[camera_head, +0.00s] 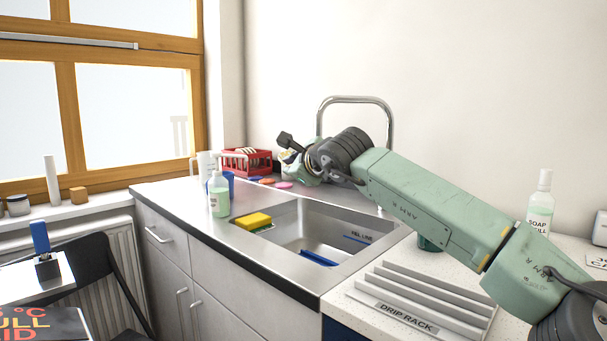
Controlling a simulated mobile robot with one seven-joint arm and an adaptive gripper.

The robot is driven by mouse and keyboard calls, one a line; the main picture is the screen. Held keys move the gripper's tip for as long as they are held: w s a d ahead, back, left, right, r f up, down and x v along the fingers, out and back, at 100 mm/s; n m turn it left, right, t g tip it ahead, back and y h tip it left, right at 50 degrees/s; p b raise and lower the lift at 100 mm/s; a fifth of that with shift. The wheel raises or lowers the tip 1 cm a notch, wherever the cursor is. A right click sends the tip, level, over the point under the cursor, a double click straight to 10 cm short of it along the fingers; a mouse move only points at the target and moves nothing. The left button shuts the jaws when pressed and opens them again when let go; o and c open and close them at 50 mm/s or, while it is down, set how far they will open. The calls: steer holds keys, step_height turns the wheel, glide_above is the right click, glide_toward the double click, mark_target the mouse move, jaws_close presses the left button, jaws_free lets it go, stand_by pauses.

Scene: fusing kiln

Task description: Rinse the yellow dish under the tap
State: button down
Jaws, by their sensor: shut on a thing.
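My gripper (291,156) is over the back of the counter, left of the tap (357,100) and beside the red crate. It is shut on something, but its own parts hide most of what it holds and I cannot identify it. The steel sink (322,235) has a blue object (318,258) at its bottom and a fill line mark on its wall. A yellow block (253,221), perhaps a sponge, lies at the sink's left rim. I cannot make out a yellow dish for certain. No water shows at the tap.
Small orange and pink dishes (284,185) lie on the counter before the red crate (246,162). A green soap bottle (219,195) and a blue cup stand left of the sink. The ridged drip rack (408,304) is at the front right, a soap refill bottle (540,204) behind.

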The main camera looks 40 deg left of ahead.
steer(key=s+d+b, duration=0.2)
steer(key=s+b, duration=0.1)
steer(key=shift+s+d, duration=0.2)
steer(key=shift+d, duration=0.2)
stand_by(1.1)
steer(key=s+d+r, duration=0.3)
steer(key=s+r, duration=0.1)
stand_by(0.5)
